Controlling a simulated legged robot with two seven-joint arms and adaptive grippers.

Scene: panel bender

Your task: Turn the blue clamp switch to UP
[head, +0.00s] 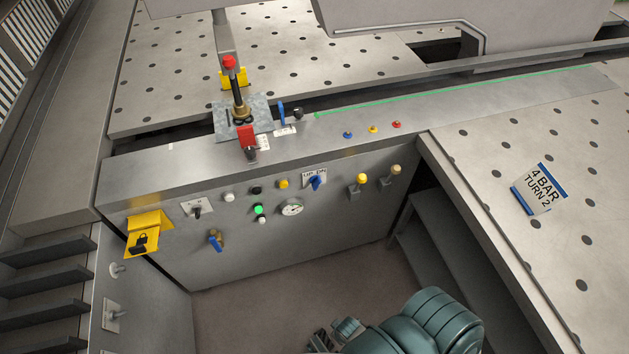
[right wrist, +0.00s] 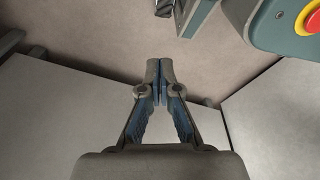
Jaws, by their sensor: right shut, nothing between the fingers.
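The blue clamp switch (head: 316,183) is on the grey front panel in the head view, under a small white label reading UP and DN. It is too small to tell which mark its handle points at. My right gripper (right wrist: 160,82) is shut and empty in the right wrist view, over plain floor and grey surfaces. In the head view, a teal arm of mine comes in at the bottom, with part of a gripper at the bottom edge, well below the switch and apart from it. My left gripper is not in view.
A blue-handled valve (head: 216,240) and a yellow lock bracket (head: 148,233) are further left. The floor (head: 285,280) before the panel is clear.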

